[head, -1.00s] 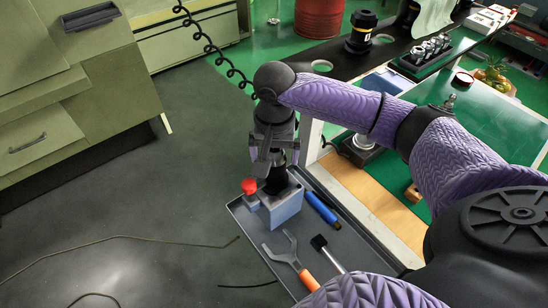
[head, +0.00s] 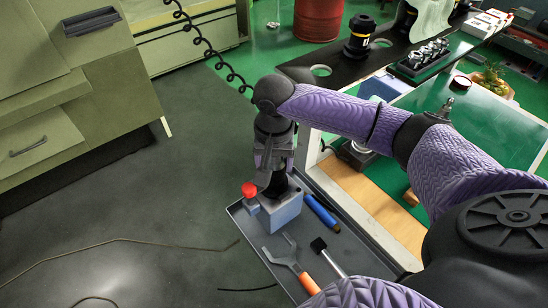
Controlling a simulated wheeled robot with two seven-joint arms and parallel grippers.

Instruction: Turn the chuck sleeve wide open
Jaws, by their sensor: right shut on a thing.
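A blue-grey block (head: 280,213) with a red knob (head: 249,189) at its left stands on the grey tray. A dark round part, which looks like the chuck sleeve (head: 279,187), sits on top of the block. My right gripper (head: 273,178) reaches down from above and is shut on this dark part. The fingers and wrist cover much of it, so how far the sleeve is turned cannot be seen. My left gripper is not in view.
On the tray (head: 352,240) lie an orange-handled fork wrench (head: 286,259), a blue cylinder (head: 321,213) and a black-headed tool (head: 328,256). A green-topped bench (head: 480,135) stands to the right. Open floor lies to the left.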

